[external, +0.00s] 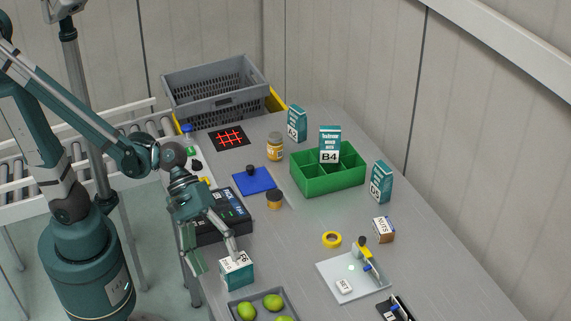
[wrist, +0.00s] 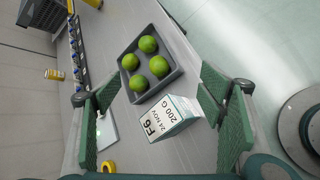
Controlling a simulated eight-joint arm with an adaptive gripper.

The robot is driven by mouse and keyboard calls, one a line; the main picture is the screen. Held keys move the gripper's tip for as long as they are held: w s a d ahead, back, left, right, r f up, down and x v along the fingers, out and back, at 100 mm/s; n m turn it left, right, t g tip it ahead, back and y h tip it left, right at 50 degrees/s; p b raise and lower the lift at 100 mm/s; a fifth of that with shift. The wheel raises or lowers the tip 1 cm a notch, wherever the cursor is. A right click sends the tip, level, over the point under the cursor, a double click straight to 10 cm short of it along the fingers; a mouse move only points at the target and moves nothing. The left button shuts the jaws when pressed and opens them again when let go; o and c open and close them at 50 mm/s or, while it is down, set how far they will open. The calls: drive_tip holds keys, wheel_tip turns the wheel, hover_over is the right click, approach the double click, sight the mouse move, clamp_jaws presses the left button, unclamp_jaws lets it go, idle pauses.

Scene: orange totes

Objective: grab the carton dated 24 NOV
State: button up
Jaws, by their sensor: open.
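The carton dated 24 NOV (wrist: 170,118) is white and teal, marked F6 and 200 G. It shows in the wrist view between my two green fingers, closer to the right one. In the external view the same carton (external: 237,273) stands on the table's near left edge, beside the tray of green fruit. My gripper (external: 216,263) is open, pointing down, with one finger at the carton's top and the other out past the table edge. It holds nothing. I cannot tell whether a finger touches the carton.
A grey tray (wrist: 126,70) of several green fruits adjoins the carton. A black device (external: 222,217) lies behind it. Similar cartons marked A2 (external: 297,124), B4 (external: 330,144) and D5 (external: 381,182) stand farther off, B4 in a green divided box (external: 329,183). A white board (external: 350,280) lies right.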

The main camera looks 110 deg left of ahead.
sight(242, 269)
drive_tip(key=w+n, duration=0.1)
drive_tip(key=w+a+n+h, duration=0.1)
drive_tip(key=n, duration=0.1)
drive_tip(key=w+a+n+t, duration=0.1)
drive_tip(key=n, duration=0.1)
drive_tip(key=shift+f, duration=0.2)
drive_tip(key=shift+w+a+n+t+h, duration=0.4)
drive_tip(key=shift+a+n+h, duration=0.1)
drive_tip(key=shift+n, duration=0.6)
drive_tip(key=shift+w+a+r+n+t+h, duration=0.1)
drive_tip(key=shift+w+a+n+t+h, duration=0.1)
drive_tip(key=shift+a+n, duration=0.3)
drive_tip(key=shift+w+a+r+n+t+h, duration=0.1)
drive_tip(key=shift+w+a+n+t, duration=0.1)
drive_tip(key=shift+n, duration=0.5)
drive_tip(key=shift+f, duration=0.2)
drive_tip(key=shift+f+b, duration=0.85)
drive_tip(key=shift+f, duration=1)
drive_tip(key=shift+f+b, duration=0.75)
drive_tip(key=shift+f, duration=0.85)
drive_tip(key=shift+b+x, duration=0.5)
drive_tip(key=shift+x, duration=1)
